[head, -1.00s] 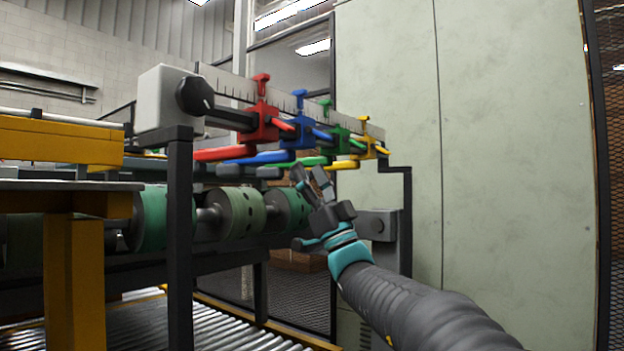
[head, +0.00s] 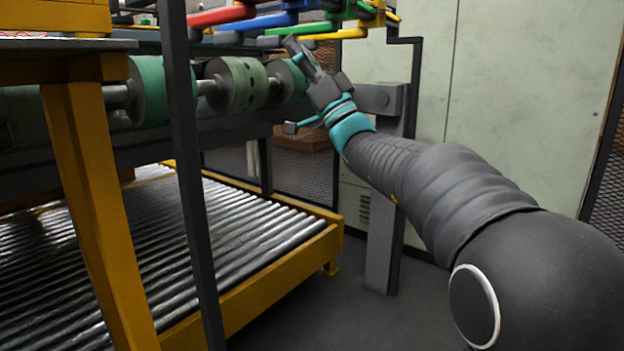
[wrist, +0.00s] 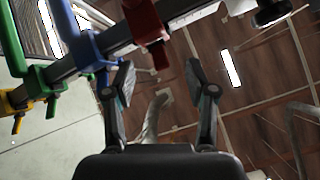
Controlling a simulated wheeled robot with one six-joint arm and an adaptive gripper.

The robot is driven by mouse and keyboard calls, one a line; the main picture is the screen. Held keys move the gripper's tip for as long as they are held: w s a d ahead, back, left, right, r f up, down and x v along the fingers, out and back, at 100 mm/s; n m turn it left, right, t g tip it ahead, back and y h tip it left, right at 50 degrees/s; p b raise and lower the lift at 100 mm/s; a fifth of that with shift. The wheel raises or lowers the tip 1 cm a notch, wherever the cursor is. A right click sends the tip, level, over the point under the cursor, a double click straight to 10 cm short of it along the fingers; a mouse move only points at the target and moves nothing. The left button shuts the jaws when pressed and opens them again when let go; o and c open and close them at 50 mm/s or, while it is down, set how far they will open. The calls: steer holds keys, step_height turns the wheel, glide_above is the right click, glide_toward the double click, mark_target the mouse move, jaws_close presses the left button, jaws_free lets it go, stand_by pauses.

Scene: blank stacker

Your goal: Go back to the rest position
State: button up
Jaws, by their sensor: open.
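My gripper (head: 303,50) is in the middle of the head view, just below the coloured stops. It is open and empty. In the wrist view its two fingers (wrist: 160,88) stand apart with nothing between them. The red stop (wrist: 146,22), blue stop (wrist: 90,45), green stop (wrist: 45,75) and yellow stop (wrist: 42,92) sit along a dark bar beyond the fingers.
A roller conveyor (head: 250,290) with a yellow frame lies low on the left. A dark post (head: 190,170) and a yellow leg (head: 95,200) stand in front of it. A pale cabinet wall (head: 520,110) is at the right. Grey floor (head: 350,315) is clear.

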steer(key=s+a+f+m+g+h, duration=0.25)
steer(key=a+f+g+h, duration=0.2)
steer(key=f, duration=0.65)
steer(key=s+a+f+m+g+h, duration=0.25)
steer(key=a+f+g, duration=0.2)
steer(key=f, duration=0.55)
steer(key=s+d+f+m+g+h+p, duration=0.1)
steer(key=s+d+f+h, duration=0.1)
steer(key=s+f, duration=0.15)
steer(key=s+d+f+g+h+p, duration=0.1)
steer(key=s+d+f+h, duration=0.15)
steer(key=f, duration=0.25)
steer(key=s+d+f+m+h+p, duration=0.1)
steer(key=s+d+f+h+p, duration=0.1)
steer(key=s+d+f+h, duration=0.4)
steer(key=s+d+f+m+h+p, duration=0.1)
steer(key=s+d+f+h+p, duration=0.2)
steer(key=s+d, duration=0.5)
steer(key=s+d+r+t+h+p, duration=0.1)
steer(key=s+d+r+h+p, duration=0.2)
steer(key=s+d, duration=0.5)
steer(key=shift+s+d+r+p, duration=0.25)
steer(key=shift+s+p, duration=0.1)
steer(key=shift+s, duration=0.15)
